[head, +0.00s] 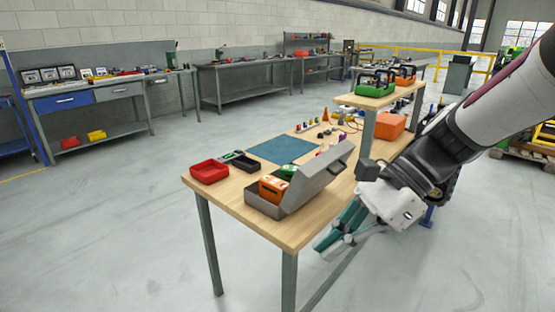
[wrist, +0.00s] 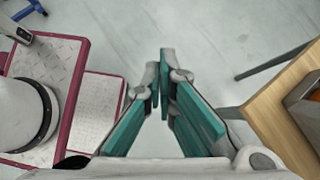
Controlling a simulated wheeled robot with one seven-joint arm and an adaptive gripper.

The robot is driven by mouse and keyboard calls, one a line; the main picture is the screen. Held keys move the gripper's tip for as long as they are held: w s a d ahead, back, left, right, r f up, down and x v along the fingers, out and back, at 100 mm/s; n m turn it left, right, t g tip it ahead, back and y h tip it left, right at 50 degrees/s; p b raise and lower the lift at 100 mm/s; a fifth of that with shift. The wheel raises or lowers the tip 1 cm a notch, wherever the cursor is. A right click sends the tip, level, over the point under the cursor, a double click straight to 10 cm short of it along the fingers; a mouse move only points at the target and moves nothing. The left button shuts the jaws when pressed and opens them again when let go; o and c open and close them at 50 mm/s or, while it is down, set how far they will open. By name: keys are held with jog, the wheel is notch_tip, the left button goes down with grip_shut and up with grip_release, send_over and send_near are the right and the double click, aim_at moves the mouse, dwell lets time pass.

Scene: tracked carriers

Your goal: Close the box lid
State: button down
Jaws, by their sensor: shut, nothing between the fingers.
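A grey box (head: 262,207) stands on the wooden table near its front end. Its lid (head: 322,172) is raised and tilts up toward the right. An orange item (head: 271,188) and a green item (head: 287,172) sit inside it. My gripper (head: 325,248) is in front of the table's right edge, right of and below the box, apart from it. In the wrist view my gripper (wrist: 163,82) has its fingertips together, with nothing between them. A corner of the box (wrist: 308,98) shows at the right edge of that view.
The wooden table (head: 283,231) also holds a red bin (head: 210,171), a black bin (head: 245,163) and a blue mat (head: 283,149). A raised shelf (head: 380,97) stands farther back. Open floor (head: 110,240) lies left of the table.

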jog(key=w+d+f+m+t+y+b, duration=0.1)
jog(key=w+f+m+t+y+b, duration=0.25)
jog(key=w+m, duration=0.55)
jog(key=m+t+y+b, duration=0.45)
jog(key=m+t, duration=0.85)
jog(key=m, duration=0.7)
send_near(324, 178)
jog(key=s+d, duration=0.5)
jog(key=d, duration=0.1)
jog(key=b+x, duration=0.2)
jog(key=x, duration=1.2)
jog(key=shift+w+h, duration=0.25)
jog(key=shift+h, duration=0.15)
